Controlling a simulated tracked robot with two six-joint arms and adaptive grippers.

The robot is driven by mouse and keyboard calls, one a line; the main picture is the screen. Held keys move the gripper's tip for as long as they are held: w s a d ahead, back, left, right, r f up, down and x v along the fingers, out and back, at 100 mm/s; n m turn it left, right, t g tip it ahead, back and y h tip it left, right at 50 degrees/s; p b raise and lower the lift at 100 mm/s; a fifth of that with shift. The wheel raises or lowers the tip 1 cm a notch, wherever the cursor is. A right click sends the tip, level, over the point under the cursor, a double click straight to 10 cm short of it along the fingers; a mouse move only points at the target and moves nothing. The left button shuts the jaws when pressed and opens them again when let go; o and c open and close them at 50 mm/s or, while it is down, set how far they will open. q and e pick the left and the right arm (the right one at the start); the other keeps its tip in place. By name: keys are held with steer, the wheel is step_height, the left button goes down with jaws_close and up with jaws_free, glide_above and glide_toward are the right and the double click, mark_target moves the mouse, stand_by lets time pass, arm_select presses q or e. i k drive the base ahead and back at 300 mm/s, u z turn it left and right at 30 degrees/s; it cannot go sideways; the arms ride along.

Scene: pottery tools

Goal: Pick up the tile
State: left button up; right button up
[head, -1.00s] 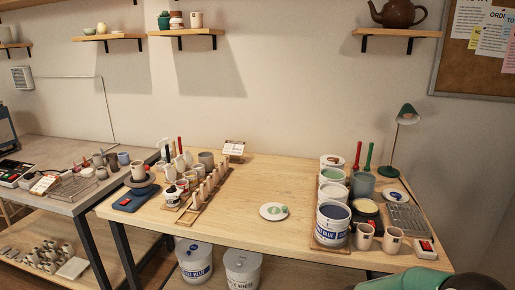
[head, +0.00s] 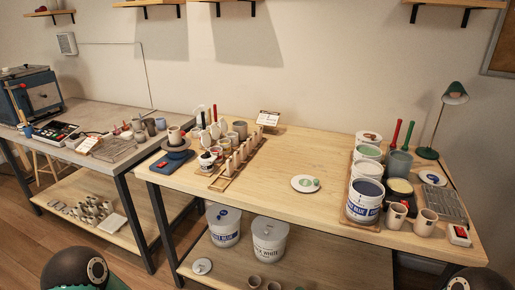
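Several small pale upright pieces that look like test tiles (head: 236,162) stand in a row in a wooden rack (head: 221,184) on the wooden table, left of its middle. I cannot tell which one is the tile. A white round plate (head: 305,184) with a green mark and a small green item lies alone in the middle of the table. Neither of my grippers is in view; only dark rounded parts of my arms show at the bottom corners.
White glaze buckets (head: 364,200), cups (head: 396,215), a wire rack (head: 445,205) and a green lamp (head: 455,93) crowd the table's right end. A blue turntable base (head: 172,161) is at its left end. The wooden table's middle (head: 310,155) is mostly clear.

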mark_target(244, 146)
steer(key=z, duration=0.05)
steer(key=k, duration=0.6)
steer(key=z, duration=0.3)
steer(key=i, duration=0.9)
steer(key=z, duration=0.45)
steer(key=i, duration=0.65)
steer(key=u, duration=0.2)
